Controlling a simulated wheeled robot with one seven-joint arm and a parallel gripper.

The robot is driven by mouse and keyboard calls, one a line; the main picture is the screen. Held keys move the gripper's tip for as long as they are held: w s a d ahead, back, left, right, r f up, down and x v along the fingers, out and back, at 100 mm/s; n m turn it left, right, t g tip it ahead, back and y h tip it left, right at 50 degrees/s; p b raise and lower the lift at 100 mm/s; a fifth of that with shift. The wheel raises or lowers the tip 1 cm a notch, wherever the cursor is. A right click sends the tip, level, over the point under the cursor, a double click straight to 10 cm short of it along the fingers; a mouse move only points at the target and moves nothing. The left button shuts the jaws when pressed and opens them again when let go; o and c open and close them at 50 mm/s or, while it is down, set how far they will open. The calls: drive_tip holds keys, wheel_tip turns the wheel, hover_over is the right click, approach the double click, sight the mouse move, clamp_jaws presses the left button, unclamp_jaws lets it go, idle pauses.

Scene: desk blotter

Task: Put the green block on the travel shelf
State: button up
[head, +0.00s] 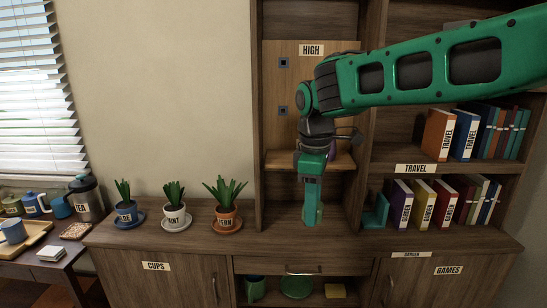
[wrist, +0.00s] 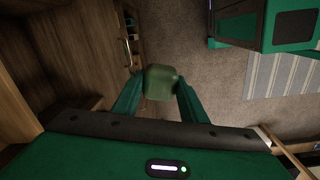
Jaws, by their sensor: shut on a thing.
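My gripper (head: 312,218) points down in front of the cabinet's middle bay in the head view. It is shut on the green block (wrist: 160,82), which sits between the two green fingertips in the wrist view. In the head view the fingers mostly hide the block. The travel shelf (head: 480,168) is to the right of my gripper and higher, with a TRAVEL label on its front edge. An orange book, a blue book and several others stand on it, and its left part looks bare.
My arm crosses in front of the upper right shelves. Below the travel shelf, the garden shelf holds books and a teal bookend (head: 376,212). Potted plants (head: 174,215) stand on the counter at left. An upright divider (head: 366,190) separates the middle bay from the right shelves.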

drive_tip(key=w+d+f+m, duration=0.1)
drive_tip(key=d+f+m, duration=0.3)
drive_tip(key=f, duration=0.7)
drive_tip(key=w+d+f+m, duration=0.2)
drive_tip(key=d+f+m, duration=0.3)
drive_tip(key=d+f, duration=0.4)
drive_tip(key=w+d+f+m, duration=0.2)
drive_tip(key=d+f+m, duration=0.3)
drive_tip(key=f, duration=0.7)
drive_tip(key=shift+d+f, duration=0.4)
drive_tip(key=shift+d, duration=0.7)
